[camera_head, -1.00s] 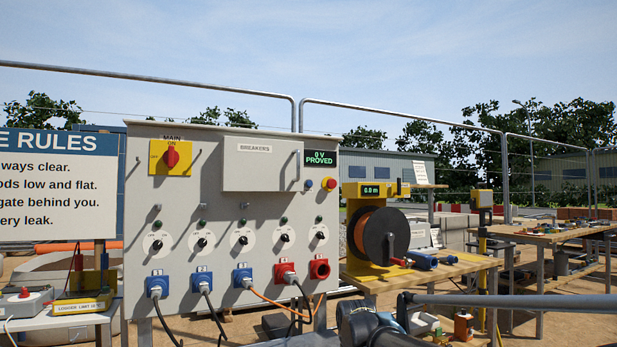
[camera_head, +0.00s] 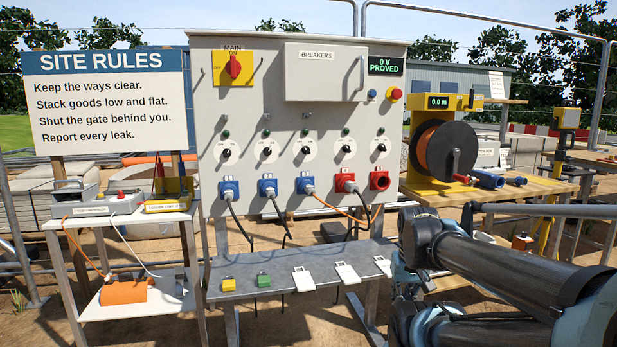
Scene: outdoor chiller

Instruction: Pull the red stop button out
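A red stop button (camera_head: 395,94) with a yellow collar sits at the upper right of the grey breaker panel (camera_head: 225,120), just right of a small blue button (camera_head: 372,95). It looks small here, and I cannot tell whether it is pressed in or out. A second red button (camera_head: 121,194) is on a grey control box on the left side table. My arm comes in from the lower right, in front of the panel's lower right side. My gripper does not show, and nothing touches the button on the panel.
A low shelf (camera_head: 330,254) below carries padlocks and tags. A cable reel (camera_head: 442,150) stands on a wooden bench to the right. The site rules sign (camera_head: 107,100) is left.

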